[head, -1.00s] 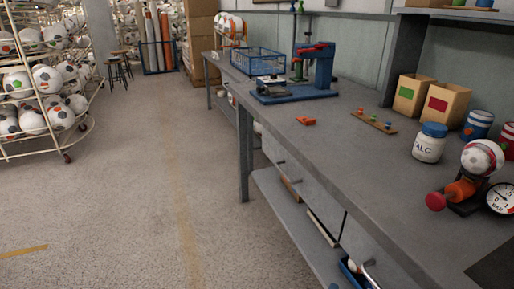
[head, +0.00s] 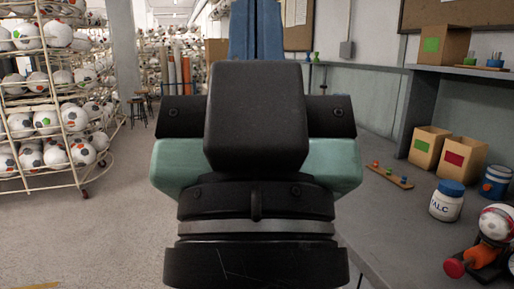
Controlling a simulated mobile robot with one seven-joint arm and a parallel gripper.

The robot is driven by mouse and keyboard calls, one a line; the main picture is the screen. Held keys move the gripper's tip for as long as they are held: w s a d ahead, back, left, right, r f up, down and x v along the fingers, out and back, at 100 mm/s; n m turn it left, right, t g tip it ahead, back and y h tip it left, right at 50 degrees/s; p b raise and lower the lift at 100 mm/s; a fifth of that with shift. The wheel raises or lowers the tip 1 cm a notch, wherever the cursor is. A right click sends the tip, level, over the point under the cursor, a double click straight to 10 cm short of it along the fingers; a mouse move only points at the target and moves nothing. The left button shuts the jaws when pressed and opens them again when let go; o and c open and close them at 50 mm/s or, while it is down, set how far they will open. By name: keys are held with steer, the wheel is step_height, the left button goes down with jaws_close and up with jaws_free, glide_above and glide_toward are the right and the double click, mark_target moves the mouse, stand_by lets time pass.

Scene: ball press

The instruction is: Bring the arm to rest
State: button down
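My gripper (head: 257,30) is raised in the middle of the head view, seen from behind. Its black wrist and teal side parts fill the centre.
On the bench's right are a peg strip (head: 390,176), two cartons (head: 428,150), a white jar (head: 447,202), a blue can (head: 495,183) and a ball (head: 497,222) by an orange-and-red device (head: 478,257). A ball rack (head: 45,100) stands left. The floor (head: 110,235) between is clear.

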step_height(320, 180, up, 28)
steer(key=p, duration=2.5)
steer(key=shift+f, duration=0.15)
